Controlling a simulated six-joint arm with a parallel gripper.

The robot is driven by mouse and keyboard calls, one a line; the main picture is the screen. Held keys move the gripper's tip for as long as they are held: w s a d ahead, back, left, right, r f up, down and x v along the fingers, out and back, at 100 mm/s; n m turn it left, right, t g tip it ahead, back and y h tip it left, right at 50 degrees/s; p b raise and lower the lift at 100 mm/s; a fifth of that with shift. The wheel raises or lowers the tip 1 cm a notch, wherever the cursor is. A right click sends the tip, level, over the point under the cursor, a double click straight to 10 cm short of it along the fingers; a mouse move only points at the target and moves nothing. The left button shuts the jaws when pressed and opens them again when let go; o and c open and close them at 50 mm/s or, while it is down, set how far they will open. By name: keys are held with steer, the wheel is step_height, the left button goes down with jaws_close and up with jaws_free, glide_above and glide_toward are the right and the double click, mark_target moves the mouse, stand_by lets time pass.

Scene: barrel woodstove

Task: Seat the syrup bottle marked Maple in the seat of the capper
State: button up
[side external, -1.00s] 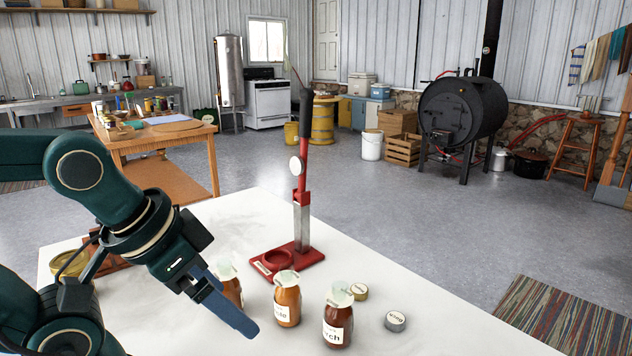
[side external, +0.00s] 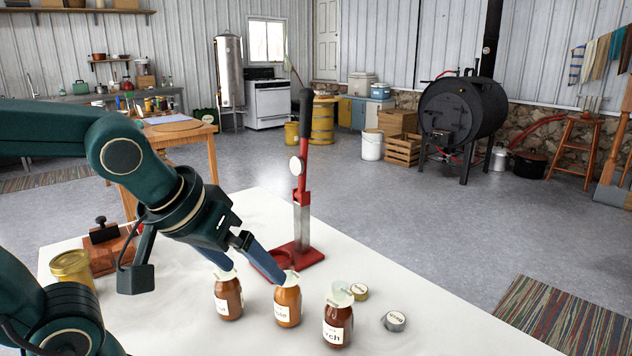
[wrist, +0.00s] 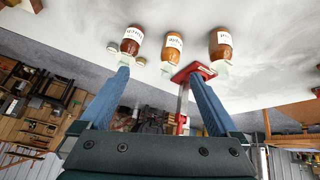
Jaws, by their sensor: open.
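Three bottles with pale tops stand in a row on the white table. The middle bottle (side external: 288,303), amber, has a label of which only the end reads, apparently "ple"; it also shows in the wrist view (wrist: 172,46). The right bottle (side external: 337,322) is darker, its label ending "rch"; the left bottle's (side external: 228,299) label is unreadable. The red capper (side external: 303,225) stands behind them, its round seat (side external: 277,257) empty and partly hidden by a finger. My gripper (side external: 257,273) is open and empty, tilted down by the bottle tops; in the wrist view the middle bottle lies between the finger lines, beyond the tips.
A wooden block with a black knob (side external: 105,240) and a yellow tin (side external: 73,268) are at the table's left. The table behind and right of the capper is clear.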

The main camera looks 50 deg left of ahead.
mark_target(286, 286)
steer(key=w+a+f+n, duration=0.1)
steer(key=w, duration=0.1)
steer(key=w+a+f+n+y, duration=0.1)
steer(key=w, duration=0.1)
steer(key=w+a+f+n+g, duration=0.1)
steer(key=w, duration=0.2)
steer(key=shift+f+n, duration=0.2)
steer(key=shift+n, duration=0.2)
steer(key=shift+n+g+y, duration=0.3)
steer(key=shift+g+y, duration=0.1)
steer(key=shift+g, duration=0.1)
steer(key=x, duration=0.4)
steer(key=shift+w+d, duration=0.2)
step_height(286, 286, down, 3)
steer(key=shift+a+f+g, duration=0.1)
steer(key=shift+a+g, duration=0.05)
steer(key=shift+g, duration=0.45)
steer(key=shift+x, duration=2.55)
steer(key=shift+s, duration=0.1)
jaws_close()
